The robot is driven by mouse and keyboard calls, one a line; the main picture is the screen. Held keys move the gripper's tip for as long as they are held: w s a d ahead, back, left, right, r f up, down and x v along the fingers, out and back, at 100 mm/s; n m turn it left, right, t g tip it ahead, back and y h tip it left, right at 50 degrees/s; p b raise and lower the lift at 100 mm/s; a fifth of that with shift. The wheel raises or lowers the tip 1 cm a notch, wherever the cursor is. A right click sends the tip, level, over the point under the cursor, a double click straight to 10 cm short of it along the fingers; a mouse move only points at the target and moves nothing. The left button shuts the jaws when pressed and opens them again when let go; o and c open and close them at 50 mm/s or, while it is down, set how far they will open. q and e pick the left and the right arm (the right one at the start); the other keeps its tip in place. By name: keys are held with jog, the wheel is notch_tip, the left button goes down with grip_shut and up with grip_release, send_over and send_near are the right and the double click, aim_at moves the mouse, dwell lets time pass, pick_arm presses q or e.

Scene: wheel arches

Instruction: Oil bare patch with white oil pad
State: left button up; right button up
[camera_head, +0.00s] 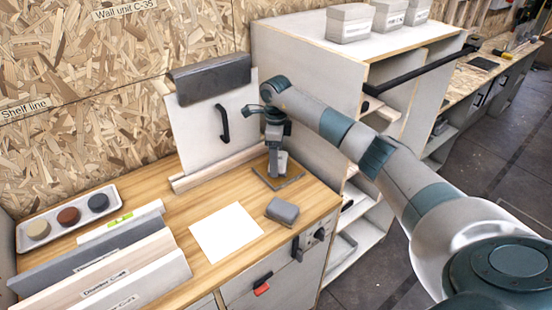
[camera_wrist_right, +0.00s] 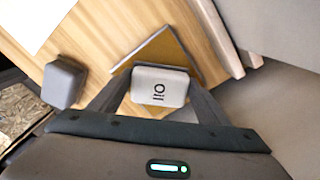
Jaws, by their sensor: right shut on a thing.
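The white oil pad (camera_wrist_right: 160,86) is a pale block with a dark mark on its face. My right gripper (camera_wrist_right: 158,100) is shut on it, one finger at each side. In the head view the right gripper (camera_head: 278,165) points down over a small square patch (camera_head: 291,182) with a dark grey edge, near the back of the wooden worktop. The patch (camera_wrist_right: 180,50) shows tan behind the pad in the wrist view, partly hidden by it. I cannot tell whether the pad touches the patch. My left gripper is not in view.
A grey block (camera_head: 282,211) and a white sheet (camera_head: 226,233) lie in front. A tray (camera_head: 22,240) with three coloured round pieces is at left, near upright boards (camera_head: 100,265). A white panel (camera_head: 195,135) with a black handle leans behind. A white cabinet (camera_head: 305,70) stands at right.

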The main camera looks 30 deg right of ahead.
jog(key=shift+s+f+b, duration=0.1)
jog(key=shift+f+b, duration=0.4)
jog(key=shift+f, duration=0.15)
dwell(2.1)
jog(key=shift+r, duration=0.1)
jog(key=shift+r+p, duration=0.45)
jog(key=shift+r, duration=0.3)
jog(key=shift+r+p, duration=1.3)
jog(key=shift+r, duration=1.5)
jog(key=shift+a, duration=0.15)
